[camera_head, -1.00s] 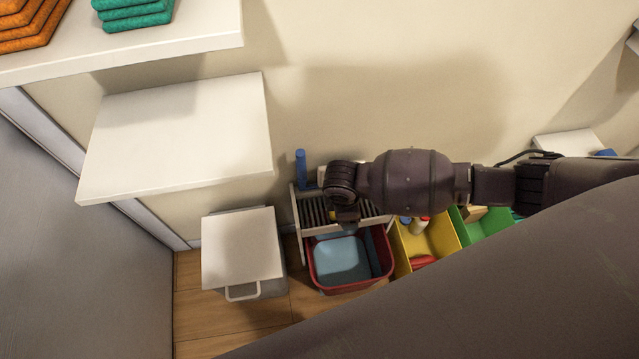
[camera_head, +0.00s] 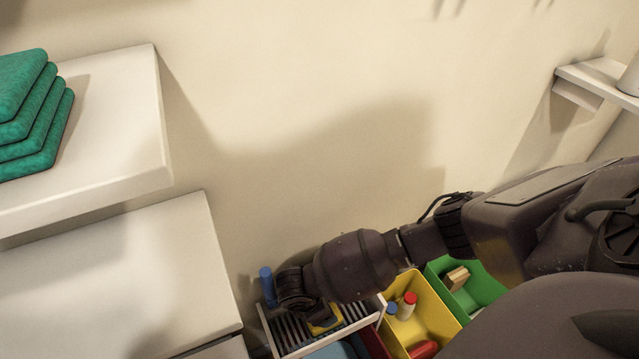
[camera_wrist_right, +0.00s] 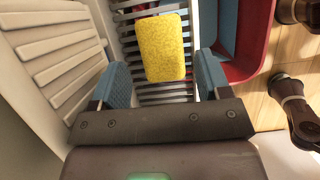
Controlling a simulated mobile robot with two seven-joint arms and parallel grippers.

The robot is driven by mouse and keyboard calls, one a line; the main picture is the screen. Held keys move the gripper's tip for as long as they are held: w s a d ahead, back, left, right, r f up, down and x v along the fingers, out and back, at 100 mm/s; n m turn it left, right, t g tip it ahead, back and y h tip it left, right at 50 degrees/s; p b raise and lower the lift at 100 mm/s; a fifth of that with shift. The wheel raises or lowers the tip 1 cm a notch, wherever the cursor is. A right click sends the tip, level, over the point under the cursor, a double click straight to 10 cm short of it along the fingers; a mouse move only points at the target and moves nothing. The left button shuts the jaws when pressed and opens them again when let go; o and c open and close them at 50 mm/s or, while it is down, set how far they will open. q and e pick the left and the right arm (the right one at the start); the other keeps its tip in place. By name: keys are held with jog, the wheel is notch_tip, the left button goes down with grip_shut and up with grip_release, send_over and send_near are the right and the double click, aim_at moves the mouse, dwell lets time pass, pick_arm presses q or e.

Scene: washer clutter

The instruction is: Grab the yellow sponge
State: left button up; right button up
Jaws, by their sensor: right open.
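The yellow sponge (camera_wrist_right: 162,45) lies on a slatted rack (camera_wrist_right: 152,97) in the right wrist view, with its upper face clear. In the head view only part of the sponge (camera_head: 325,324) shows below the end of my right arm. My right gripper (camera_wrist_right: 163,68) is open and empty, with one blue-padded finger on each side of the sponge's near part. There are gaps between the sponge and both fingers. I cannot tell how far below the fingertips it lies. In the head view my right gripper (camera_head: 318,314) is mostly hidden by its own wrist. My left gripper is not in view.
A red bin (camera_wrist_right: 254,50) stands right of the rack. A louvred pale panel (camera_wrist_right: 60,55) rises close on the left. A yellow bin (camera_head: 440,318) and green bin (camera_head: 489,286) hold small items. A blue cylinder (camera_head: 267,286) stands behind the rack.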

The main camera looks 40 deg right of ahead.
jog(key=shift+f, duration=0.25)
jog(key=shift+s+d+f, duration=0.1)
jog(key=shift+d+f, duration=0.1)
jog(key=shift+f, duration=0.2)
jog(key=b+x, duration=0.2)
jog(key=x, duration=0.3)
jog(key=shift+f+b, duration=0.25)
jog(key=shift+b, duration=0.15)
jog(key=shift+d+f, duration=0.2)
jog(key=shift+f, duration=0.1)
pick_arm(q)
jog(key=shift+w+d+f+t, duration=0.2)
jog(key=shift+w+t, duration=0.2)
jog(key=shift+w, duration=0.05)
